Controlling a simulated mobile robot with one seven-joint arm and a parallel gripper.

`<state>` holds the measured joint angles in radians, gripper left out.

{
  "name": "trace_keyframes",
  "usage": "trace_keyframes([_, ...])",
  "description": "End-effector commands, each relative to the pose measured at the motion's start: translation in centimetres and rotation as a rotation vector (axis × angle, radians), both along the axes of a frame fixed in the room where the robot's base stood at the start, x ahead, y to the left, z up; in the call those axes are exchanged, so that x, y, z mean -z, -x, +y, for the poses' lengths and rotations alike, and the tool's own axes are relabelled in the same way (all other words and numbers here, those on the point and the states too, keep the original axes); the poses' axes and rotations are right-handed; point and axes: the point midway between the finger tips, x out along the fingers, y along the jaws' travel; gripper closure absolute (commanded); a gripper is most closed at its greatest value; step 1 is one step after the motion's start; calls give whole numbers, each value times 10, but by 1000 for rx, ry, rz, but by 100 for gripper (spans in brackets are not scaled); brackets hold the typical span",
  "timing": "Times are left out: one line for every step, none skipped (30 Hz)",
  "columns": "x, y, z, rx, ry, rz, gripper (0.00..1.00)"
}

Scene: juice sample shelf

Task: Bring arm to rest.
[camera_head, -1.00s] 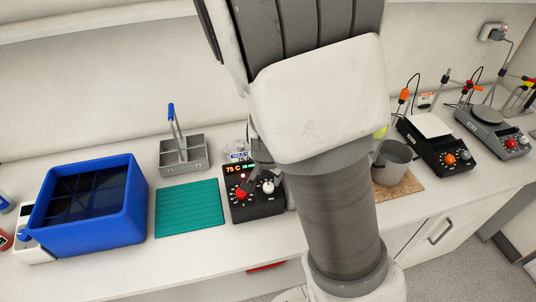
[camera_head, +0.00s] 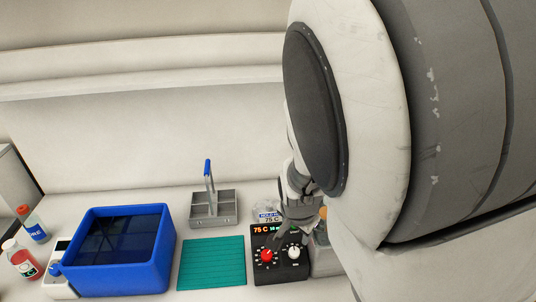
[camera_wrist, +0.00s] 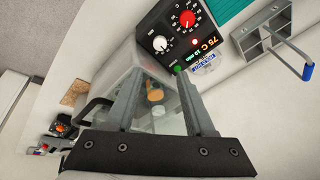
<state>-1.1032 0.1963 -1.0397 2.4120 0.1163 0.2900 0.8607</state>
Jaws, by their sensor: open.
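My gripper (camera_head: 293,230) is partly visible in the head view, beside my large arm link. It hangs over the control box with the 75 C display (camera_head: 266,268). In the wrist view my gripper (camera_wrist: 157,82) has its two fingers apart with nothing held between them. Behind the fingers is a clear-walled tank (camera_wrist: 125,72) holding an orange-capped item (camera_wrist: 155,95). The control box (camera_wrist: 178,30) with a red and a white knob shows at the top. I cannot tell how far the fingertips are from the tank.
A blue tub (camera_head: 165,255) of dark liquid, a teal mat (camera_head: 212,265) and a grey caddy (camera_head: 226,210) with a blue handle stand on the bench. Two bottles (camera_head: 33,225) (camera_head: 20,260) are at far left. My arm hides the bench's right side.

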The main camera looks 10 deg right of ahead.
Motion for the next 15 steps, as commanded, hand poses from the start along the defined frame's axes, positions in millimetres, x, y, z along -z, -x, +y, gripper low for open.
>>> trace_keyframes([0,0,0,-1,0,1,46])
trace_keyframes([0,0,0,-1,0,1,46])
trace_keyframes([0,0,0,0,0,0,46])
trace_keyframes([0,0,0,0,0,0,46])
trace_keyframes([0,0,0,0,0,0,46])
trace_keyframes([0,0,0,0,0,0,46])
trace_keyframes([0,0,0,0,0,0,46])
trace_keyframes([0,0,0,0,0,0,46])
trace_keyframes([0,0,0,0,-1,1,46])
trace_keyframes([0,0,0,-2,-2,1,46])
trace_keyframes([0,1,0,-3,-4,3,46])
trace_keyframes([1,2,0,-9,-12,7,46])
trace_keyframes([1,4,1,-17,-20,12,46])
trace_keyframes([2,6,2,-28,-29,18,46])
trace_keyframes([3,9,3,-47,-45,28,46])
